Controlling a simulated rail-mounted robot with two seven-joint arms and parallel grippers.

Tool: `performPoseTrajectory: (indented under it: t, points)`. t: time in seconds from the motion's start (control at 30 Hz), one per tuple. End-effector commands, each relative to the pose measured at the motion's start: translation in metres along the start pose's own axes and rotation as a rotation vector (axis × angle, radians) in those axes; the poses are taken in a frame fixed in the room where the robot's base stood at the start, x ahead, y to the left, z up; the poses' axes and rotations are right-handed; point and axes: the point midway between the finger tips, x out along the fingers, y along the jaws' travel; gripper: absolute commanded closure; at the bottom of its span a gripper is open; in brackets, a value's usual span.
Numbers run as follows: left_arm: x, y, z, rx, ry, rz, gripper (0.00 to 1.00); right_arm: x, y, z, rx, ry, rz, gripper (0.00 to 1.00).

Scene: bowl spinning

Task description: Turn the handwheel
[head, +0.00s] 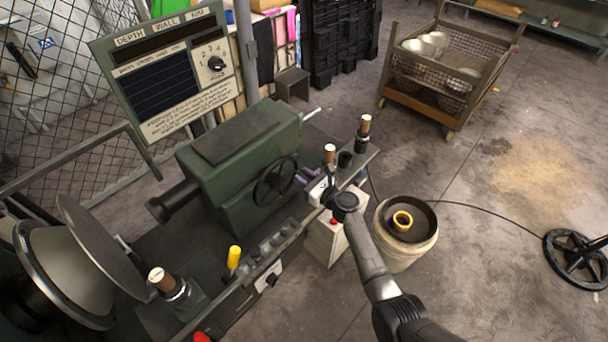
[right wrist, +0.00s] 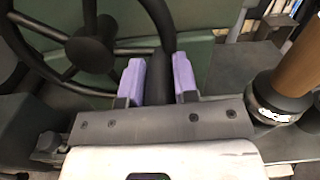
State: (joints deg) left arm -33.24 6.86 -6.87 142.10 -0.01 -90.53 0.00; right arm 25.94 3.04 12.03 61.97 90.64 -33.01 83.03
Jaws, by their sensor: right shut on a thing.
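The black spoked handwheel (head: 274,183) is mounted on the front of the green machine housing (head: 243,150). It also shows large in the right wrist view (right wrist: 92,52), at the upper left, with its hub and spokes clear. My right gripper (head: 306,177) is at the wheel's right side. The part of the rim deep between the fingers is hidden by the gripper body. My left gripper is not in view.
A wooden-handled lever (head: 365,125) stands close right of my right gripper, also in the wrist view (right wrist: 292,75). A drum (head: 408,238) with a yellow ring stands beside my right arm. A large metal disc (head: 100,247) is at the left.

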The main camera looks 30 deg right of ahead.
Motion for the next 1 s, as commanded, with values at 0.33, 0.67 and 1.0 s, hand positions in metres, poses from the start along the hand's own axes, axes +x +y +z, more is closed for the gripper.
performPoseTrajectory:
  t: [0.33, 0.67, 1.0]
  points:
    - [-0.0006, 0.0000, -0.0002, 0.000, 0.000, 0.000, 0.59, -0.0005, 0.0011, -0.0063, 0.050, 0.005, -0.001, 1.00]
    - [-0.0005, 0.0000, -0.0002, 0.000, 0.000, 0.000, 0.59, -0.0008, 0.0012, -0.0071, 0.052, 0.006, -0.001, 1.00]
    - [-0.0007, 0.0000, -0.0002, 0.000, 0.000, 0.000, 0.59, -0.0002, 0.0010, -0.0049, 0.050, 0.002, 0.000, 0.47]
